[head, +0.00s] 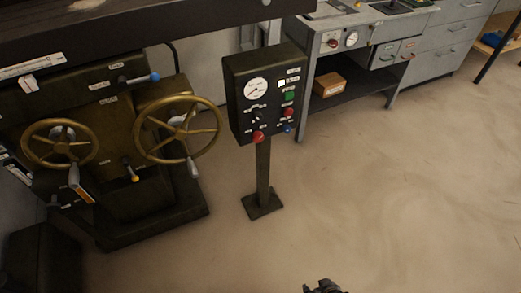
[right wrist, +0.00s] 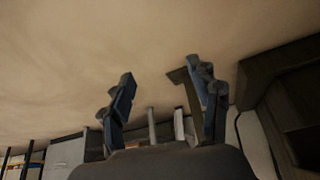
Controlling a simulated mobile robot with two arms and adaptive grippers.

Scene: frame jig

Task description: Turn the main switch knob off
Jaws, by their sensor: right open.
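A dark control box (head: 236,100) stands on a post and carries a gauge, small labels, buttons and a black knob (head: 256,116). The knob sits below the gauge, on the left half of the face. The labels are too small to read, so I cannot tell for sure that it is the main switch, nor how it is turned. My right gripper (head: 323,287) shows only its tip at the bottom edge of the head view, well in front of the box and apart from it. In the right wrist view its fingers (right wrist: 160,80) are spread and empty. My left gripper is not in view.
A green machine with two brass handwheels (head: 178,129) stands left of the box. Grey cabinets (head: 430,62) and a bench with an orange-brown box (head: 329,84) on its lower shelf are behind to the right. The floor (head: 400,190) in front is clear.

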